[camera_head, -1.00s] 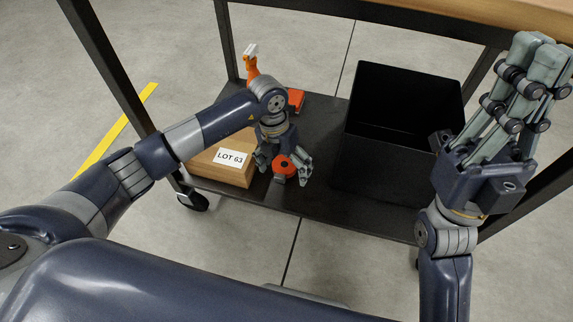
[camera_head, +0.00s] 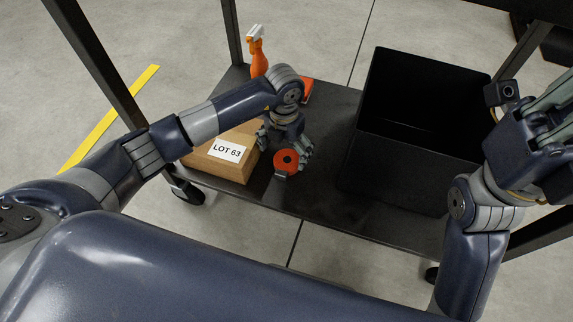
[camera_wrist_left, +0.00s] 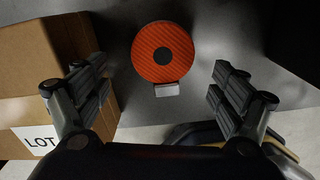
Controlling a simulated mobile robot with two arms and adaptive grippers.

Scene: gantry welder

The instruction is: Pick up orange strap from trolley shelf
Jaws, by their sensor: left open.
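The orange strap (camera_head: 286,161) is a round roll with a dark hub and a short pale end, on the trolley shelf (camera_head: 325,195). In the left wrist view the strap (camera_wrist_left: 163,42) lies ahead between the spread fingers, with a clear gap on both sides. My left gripper (camera_head: 284,147) is open and empty, just behind and above the strap in the head view; it also shows in the wrist view (camera_wrist_left: 160,72). My right gripper (camera_head: 545,118) is at the right edge, away from the strap, with its fingertips cut off by the frame.
A cardboard box (camera_head: 205,165) marked LOT 63 stands left of the strap, close to the left fingers. A black open bin (camera_head: 395,170) stands to the right. An orange spray bottle (camera_head: 258,62) and another orange item (camera_head: 307,88) are behind. Trolley posts (camera_head: 95,62) flank the shelf.

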